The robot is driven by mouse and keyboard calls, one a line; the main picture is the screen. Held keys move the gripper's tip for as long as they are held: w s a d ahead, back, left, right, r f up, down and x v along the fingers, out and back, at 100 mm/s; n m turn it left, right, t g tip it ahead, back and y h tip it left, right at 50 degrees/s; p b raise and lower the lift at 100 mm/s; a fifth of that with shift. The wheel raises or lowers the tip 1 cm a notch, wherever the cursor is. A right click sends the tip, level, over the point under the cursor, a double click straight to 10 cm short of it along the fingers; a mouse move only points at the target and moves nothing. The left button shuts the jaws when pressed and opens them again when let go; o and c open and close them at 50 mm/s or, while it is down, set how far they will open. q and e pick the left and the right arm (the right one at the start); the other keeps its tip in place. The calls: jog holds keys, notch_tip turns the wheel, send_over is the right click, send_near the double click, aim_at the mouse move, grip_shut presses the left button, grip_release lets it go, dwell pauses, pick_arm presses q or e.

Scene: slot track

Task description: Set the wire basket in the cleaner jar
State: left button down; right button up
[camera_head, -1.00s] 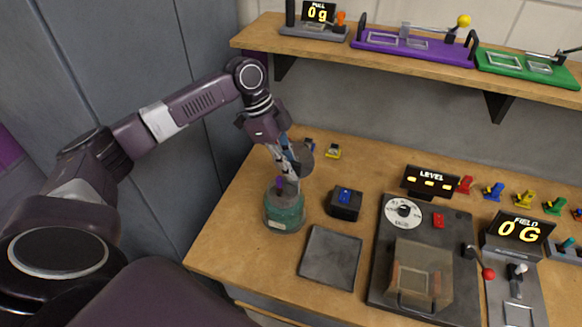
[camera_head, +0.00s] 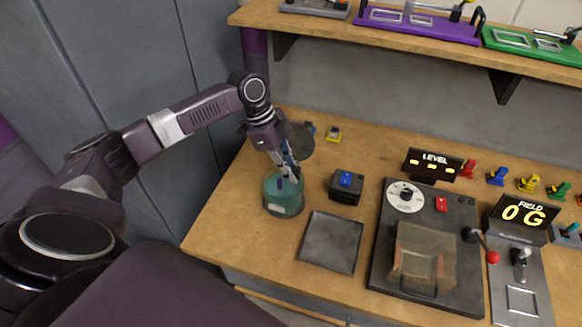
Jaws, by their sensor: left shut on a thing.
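The cleaner jar (camera_head: 284,202), a short teal-green jar with a pale label, stands upright at the left of the wooden bench. My left gripper (camera_head: 291,176) points down at the jar's mouth, its fingertips at rim height, shut on the wire basket. The basket is too small and too much hidden by the fingers and the jar to make out; it appears to be inside the mouth. My right gripper is not in view.
A dark round disc (camera_head: 301,142) is behind the gripper. A black box with a blue top (camera_head: 346,187) and a grey tray (camera_head: 331,243) are right of the jar. A dark machine (camera_head: 377,262) lies farther right. Bare bench (camera_head: 225,215) shows left of the jar.

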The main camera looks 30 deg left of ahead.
pick_arm(q)
jog(key=shift+f, duration=0.25)
dwell(0.6)
jog(key=c, duration=1.9)
grip_release()
